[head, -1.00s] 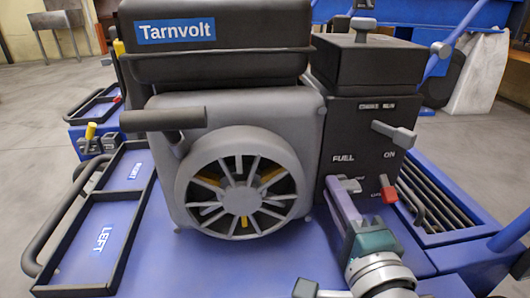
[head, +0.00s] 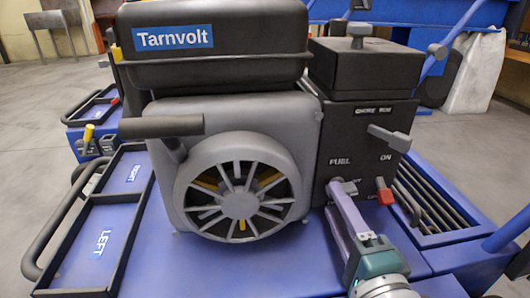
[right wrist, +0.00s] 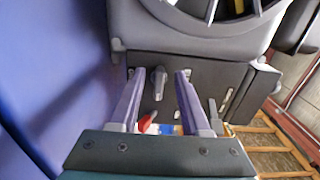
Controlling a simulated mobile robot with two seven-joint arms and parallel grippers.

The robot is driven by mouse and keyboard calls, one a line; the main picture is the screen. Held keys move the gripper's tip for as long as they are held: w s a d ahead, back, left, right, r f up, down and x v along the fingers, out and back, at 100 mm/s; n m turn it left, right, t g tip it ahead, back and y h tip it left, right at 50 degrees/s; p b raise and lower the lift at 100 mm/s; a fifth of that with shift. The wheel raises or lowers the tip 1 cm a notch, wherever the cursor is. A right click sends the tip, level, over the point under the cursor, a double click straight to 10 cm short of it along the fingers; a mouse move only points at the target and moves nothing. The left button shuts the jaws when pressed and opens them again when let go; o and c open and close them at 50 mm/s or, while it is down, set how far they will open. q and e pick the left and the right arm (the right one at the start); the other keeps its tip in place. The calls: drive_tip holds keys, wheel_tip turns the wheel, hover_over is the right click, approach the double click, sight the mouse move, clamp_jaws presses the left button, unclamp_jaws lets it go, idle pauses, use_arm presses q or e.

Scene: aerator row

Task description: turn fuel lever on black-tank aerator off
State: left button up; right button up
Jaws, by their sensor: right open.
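The black-tank aerator (head: 215,45) carries a Tarnvolt label, and its black control box (head: 345,120) is on the right. The grey fuel lever (head: 349,187) sits below the FUEL label, partly hidden by my right gripper (head: 338,188). In the right wrist view the fuel lever (right wrist: 158,80) shows between the open fingertips of my right gripper (right wrist: 158,74), apart from both. The fingers are open and point at the panel. The lever's exact setting is hard to read. My left gripper is not in view.
A red switch (head: 385,191) by the ON label is close right of the fuel lever. A grey choke lever (head: 390,138) sticks out above. The fan shroud (head: 240,190) is left of the box. A slatted tray (head: 430,205) lies to the right.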

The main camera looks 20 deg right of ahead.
drive_tip(key=p+v, duration=0.1)
drive_tip(key=v, duration=0.5)
drive_tip(key=shift+s+p, duration=0.3)
drive_tip(key=shift+s, duration=0.1)
drive_tip(key=shift+s+a, duration=0.2)
drive_tip(key=shift+s, duration=0.25)
